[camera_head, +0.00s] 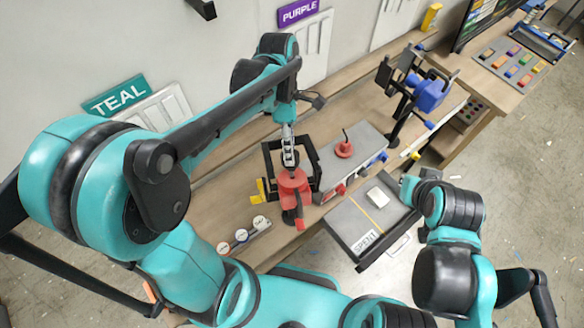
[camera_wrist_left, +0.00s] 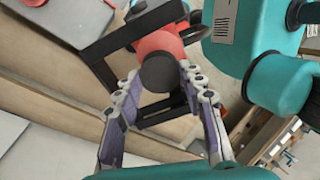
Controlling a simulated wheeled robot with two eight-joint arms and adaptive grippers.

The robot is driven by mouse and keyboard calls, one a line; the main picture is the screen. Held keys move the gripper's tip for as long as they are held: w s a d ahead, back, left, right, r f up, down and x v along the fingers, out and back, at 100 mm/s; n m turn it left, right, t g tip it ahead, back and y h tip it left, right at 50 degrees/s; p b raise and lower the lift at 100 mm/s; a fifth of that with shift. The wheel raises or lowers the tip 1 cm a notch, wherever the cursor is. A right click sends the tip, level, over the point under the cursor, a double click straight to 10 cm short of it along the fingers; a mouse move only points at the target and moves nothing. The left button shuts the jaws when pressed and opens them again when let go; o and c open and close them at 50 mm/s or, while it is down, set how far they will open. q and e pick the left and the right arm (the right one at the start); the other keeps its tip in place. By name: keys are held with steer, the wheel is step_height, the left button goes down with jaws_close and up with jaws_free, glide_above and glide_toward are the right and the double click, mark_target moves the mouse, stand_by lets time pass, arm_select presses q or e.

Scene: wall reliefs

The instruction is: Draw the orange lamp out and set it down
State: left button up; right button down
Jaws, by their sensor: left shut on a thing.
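The red-orange lamp (camera_head: 293,186) stands at a black open frame (camera_head: 268,160) on the wooden bench. My left gripper (camera_head: 289,158) reaches down from above and is shut on its upper part. In the left wrist view, the fingers of my left gripper (camera_wrist_left: 160,76) close on the lamp's dark round top (camera_wrist_left: 159,72), with its red body (camera_wrist_left: 160,43) behind. The fingers hide part of the lamp, and I cannot tell whether its base touches the bench. My right arm is at the right, but its gripper does not show.
A grey tray (camera_head: 340,226) marked SPENT holds a white block (camera_head: 377,197). A grey box (camera_head: 330,157) bears another red piece with a dark stem (camera_head: 344,149). Several white discs (camera_head: 241,235) lie at the front left. A blue device on a black stand (camera_head: 431,92) rises farther right.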

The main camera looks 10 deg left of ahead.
arm_select(q)
steer(key=shift+p+v, duration=1.15)
steer(key=shift+v, duration=0.85)
